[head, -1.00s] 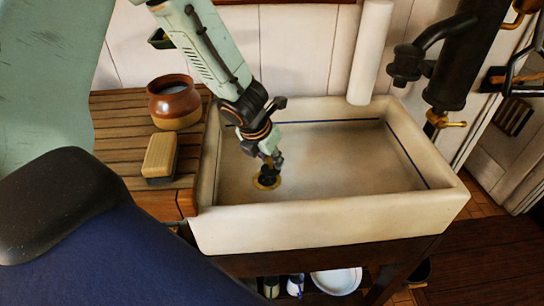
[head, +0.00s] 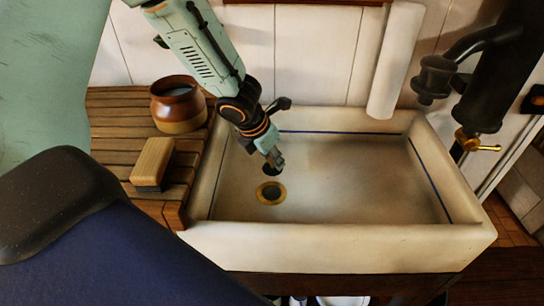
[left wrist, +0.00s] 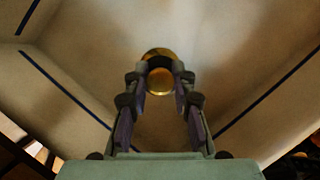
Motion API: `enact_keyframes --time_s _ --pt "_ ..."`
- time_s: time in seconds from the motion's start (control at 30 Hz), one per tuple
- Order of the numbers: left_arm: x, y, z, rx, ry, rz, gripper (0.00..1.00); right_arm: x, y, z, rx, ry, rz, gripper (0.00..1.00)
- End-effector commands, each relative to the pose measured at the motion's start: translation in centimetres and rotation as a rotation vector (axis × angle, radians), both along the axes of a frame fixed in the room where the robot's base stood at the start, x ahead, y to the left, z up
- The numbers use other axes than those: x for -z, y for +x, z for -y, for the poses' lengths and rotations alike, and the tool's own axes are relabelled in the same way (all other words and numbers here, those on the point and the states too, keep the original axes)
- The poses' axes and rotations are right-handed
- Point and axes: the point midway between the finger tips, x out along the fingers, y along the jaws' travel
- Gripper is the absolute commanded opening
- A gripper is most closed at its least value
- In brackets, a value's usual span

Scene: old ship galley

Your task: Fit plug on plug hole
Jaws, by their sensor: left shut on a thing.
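The plug hole (head: 271,192) is a brass ring with a dark centre in the sink floor, left of the middle. My left gripper (head: 275,158) is shut on a dark plug (head: 270,170). In the head view the plug appears just beyond the hole, apart from it, with the hole uncovered. In the left wrist view the fingers (left wrist: 162,92) hold the plug, whose brass top (left wrist: 159,80) shows between them. The brass rim of the hole (left wrist: 158,52) shows partly behind the plug there. The exact height of the plug is unclear. My right gripper is not in view.
The pale sink (head: 335,246) has raised walls around a bare floor. A wooden drainboard (head: 110,127) at its left carries a brown pot (head: 179,108) and a brush (head: 152,163). A black pump (head: 478,85) with a brass tap stands at the back right.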

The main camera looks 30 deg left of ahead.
Motion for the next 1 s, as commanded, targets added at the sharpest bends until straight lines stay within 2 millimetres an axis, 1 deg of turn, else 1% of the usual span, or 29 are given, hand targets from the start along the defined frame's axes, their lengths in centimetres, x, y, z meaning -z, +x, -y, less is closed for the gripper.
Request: enact_keyframes --time_s 0.17,0.37,1.0 --pt "0.0 -0.1 0.1 0.012 -0.001 0.001 0.0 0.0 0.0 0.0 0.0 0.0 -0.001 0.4" --pt "0.7 -0.1 0.1 0.012 -0.001 0.001 0.0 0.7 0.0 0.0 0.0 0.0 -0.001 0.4" --pt "5.9 0.2 0.0 0.008 -0.001 0.001 0.0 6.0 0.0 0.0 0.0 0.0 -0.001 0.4"
